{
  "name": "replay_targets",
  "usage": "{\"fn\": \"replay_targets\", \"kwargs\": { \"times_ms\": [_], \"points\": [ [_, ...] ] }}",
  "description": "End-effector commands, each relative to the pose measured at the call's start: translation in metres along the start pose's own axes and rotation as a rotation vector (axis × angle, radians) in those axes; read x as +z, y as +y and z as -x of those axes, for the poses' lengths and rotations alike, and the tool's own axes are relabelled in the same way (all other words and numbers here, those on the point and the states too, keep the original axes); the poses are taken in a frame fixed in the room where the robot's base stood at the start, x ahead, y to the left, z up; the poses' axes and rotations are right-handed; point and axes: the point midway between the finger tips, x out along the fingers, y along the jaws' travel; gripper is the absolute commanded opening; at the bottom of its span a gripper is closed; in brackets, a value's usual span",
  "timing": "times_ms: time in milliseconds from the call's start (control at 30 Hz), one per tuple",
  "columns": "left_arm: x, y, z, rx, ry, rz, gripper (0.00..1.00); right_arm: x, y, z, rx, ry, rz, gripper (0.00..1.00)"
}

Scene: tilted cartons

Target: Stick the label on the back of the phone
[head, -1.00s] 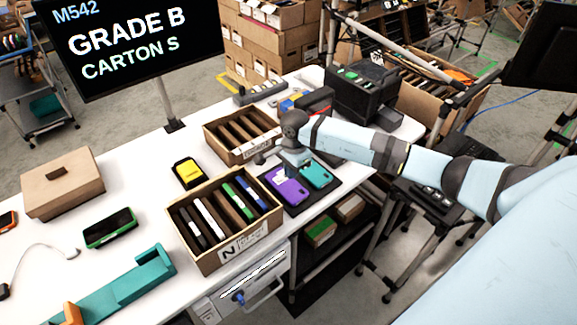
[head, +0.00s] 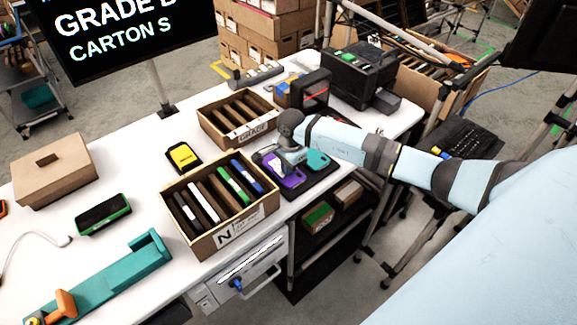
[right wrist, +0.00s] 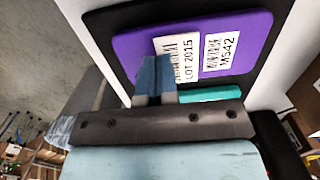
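The purple phone (head: 291,181) lies back up on a black pad (head: 300,191), and it fills the upper part of the right wrist view (right wrist: 140,45). A white label reading M542 (right wrist: 221,52) is on its back. Beside that one is a white label reading LOT 2015 (right wrist: 187,62), at my right fingertips and over the phone's back. My right gripper (head: 281,163) is over the phone, its blue fingers (right wrist: 157,70) close together on the LOT 2015 label's edge. Whether this label touches the phone cannot be told. My left gripper is out of view.
A teal phone (head: 317,161) lies beside the purple one. A carton with upright phones (head: 236,228) stands left of the pad, and a divided carton (head: 213,133) behind it. A black printer (head: 350,75) stands at the back right.

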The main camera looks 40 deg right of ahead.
Motion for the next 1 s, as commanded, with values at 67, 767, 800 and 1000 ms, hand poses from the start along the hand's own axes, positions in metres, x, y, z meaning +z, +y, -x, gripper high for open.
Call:
{"fn": "replay_targets", "kwargs": {
  "times_ms": [67,767,800,1000],
  "points": [
    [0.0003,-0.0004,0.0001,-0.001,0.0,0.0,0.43,0.0001,0.0,0.0001,0.0,0.0,0.0,0.0],
    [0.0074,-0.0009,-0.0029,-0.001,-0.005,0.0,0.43,-0.0002,0.0001,-0.0047,0.0,0.001,0.001,0.0],
    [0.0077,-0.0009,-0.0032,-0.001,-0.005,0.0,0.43,-0.0002,0.0001,-0.0052,0.0,0.001,0.001,0.0],
    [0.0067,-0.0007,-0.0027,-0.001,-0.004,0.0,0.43,0.0,0.0003,-0.005,0.001,0.0,0.001,0.0]
  ]
}}
